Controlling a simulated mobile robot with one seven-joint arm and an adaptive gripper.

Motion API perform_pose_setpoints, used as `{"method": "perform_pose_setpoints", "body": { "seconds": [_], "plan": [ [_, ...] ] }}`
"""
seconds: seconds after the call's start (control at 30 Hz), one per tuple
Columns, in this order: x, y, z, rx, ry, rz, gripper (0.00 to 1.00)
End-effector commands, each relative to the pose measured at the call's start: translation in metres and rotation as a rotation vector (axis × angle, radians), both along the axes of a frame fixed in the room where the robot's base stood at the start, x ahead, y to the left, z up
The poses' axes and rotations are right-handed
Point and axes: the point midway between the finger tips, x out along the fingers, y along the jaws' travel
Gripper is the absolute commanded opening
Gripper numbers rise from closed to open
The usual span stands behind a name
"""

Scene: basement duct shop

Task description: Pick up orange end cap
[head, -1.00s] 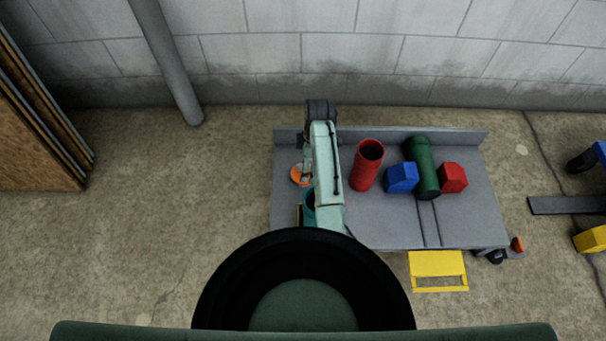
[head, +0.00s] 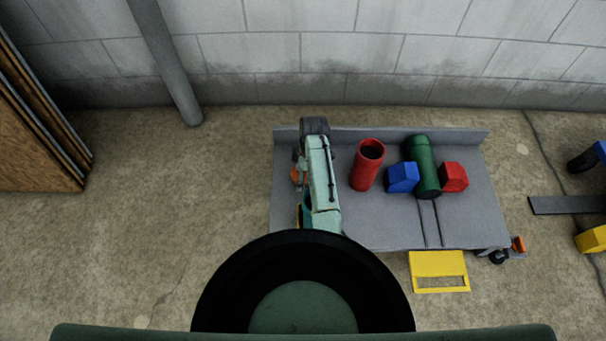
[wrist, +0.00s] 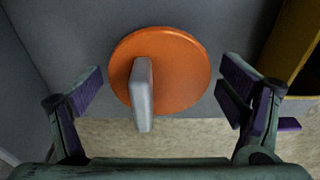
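The orange end cap (wrist: 182,75) is a flat orange disc with a raised grey bar-shaped handle (wrist: 142,92) across it. In the wrist view it lies on the grey bench surface, near its edge. My gripper (wrist: 160,92) is open, with one purple-padded finger on each side of the cap and apart from it. The handle stands between the fingers, nearer the left one. In the head view only a sliver of the orange end cap (head: 294,175) shows at the bench's left end; my arm hides the rest and the gripper.
On the grey bench (head: 385,225) stand a red tube (head: 366,170), a blue block (head: 402,178), a green cylinder (head: 424,165) and a red block (head: 453,177), right of my arm. A yellow-walled thing (wrist: 290,45) is close by the right finger.

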Motion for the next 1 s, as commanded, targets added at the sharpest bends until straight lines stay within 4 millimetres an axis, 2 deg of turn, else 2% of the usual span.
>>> {"method": "perform_pose_setpoints", "body": {
  "seconds": [0.07,0.63,0.87,1.0],
  "plan": [
    [0.000,0.000,0.000,0.000,0.000,0.000,0.81],
    [0.000,0.000,0.000,0.000,0.000,0.000,0.43],
    [0.000,0.000,0.002,0.000,-0.001,0.000,0.43],
    [0.001,0.000,0.017,0.001,-0.004,0.000,0.43]
  ]
}}
